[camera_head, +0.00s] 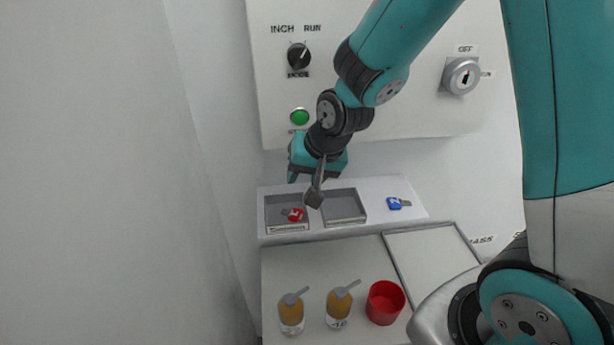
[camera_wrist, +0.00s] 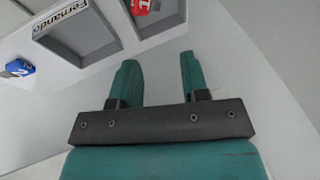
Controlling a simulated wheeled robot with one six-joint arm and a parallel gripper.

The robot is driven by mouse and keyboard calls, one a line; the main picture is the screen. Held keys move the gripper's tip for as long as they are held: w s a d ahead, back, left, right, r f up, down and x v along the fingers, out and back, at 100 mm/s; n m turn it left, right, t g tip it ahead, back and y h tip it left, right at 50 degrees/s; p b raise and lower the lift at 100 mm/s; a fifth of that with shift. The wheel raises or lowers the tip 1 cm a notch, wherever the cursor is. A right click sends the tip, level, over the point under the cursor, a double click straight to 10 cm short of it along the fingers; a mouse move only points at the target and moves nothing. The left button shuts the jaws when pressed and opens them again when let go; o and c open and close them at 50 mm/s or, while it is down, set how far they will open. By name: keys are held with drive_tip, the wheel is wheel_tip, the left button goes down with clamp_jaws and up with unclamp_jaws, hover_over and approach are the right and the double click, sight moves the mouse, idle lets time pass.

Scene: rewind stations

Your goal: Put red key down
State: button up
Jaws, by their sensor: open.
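The red key (camera_head: 295,214) lies in the left compartment of the white key tray (camera_head: 292,238). It also shows at the top edge of the wrist view (camera_wrist: 141,6), partly cut off. My gripper (camera_head: 304,180) is above the tray, near the left compartment, and apart from the key. In the wrist view my gripper (camera_wrist: 158,75) has its two teal fingers spread with nothing between them. A blue key (camera_head: 398,203) lies on the tray's right part, outside the compartments.
The right compartment (camera_head: 344,206) is empty. A panel (camera_head: 400,110) with a mode knob (camera_head: 299,57), green button (camera_head: 299,117) and key switch (camera_head: 462,77) rises behind. Two orange-brown jars (camera_head: 291,315) (camera_head: 338,309) and a red cup (camera_head: 385,302) stand in front.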

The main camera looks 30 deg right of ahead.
drive_tip(key=s+a+r+n+g+y, duration=0.15)
drive_tip(key=s+a+r+n, duration=0.35)
drive_tip(key=s, duration=0.6)
drive_tip(key=s+a+r+n+g+y, duration=0.1)
drive_tip(key=s+a+r+n+g, duration=0.15)
drive_tip(key=s+r+n, duration=0.5)
wheel_tip(320, 180, down, 10)
drive_tip(key=s+m+b, duration=0.1)
drive_tip(key=s+b, duration=0.1)
drive_tip(key=b, duration=0.8)
drive_tip(key=shift+s+d+f+g, duration=0.15)
drive_tip(key=shift+s+d+g, duration=0.1)
drive_tip(key=shift+g, duration=0.05)
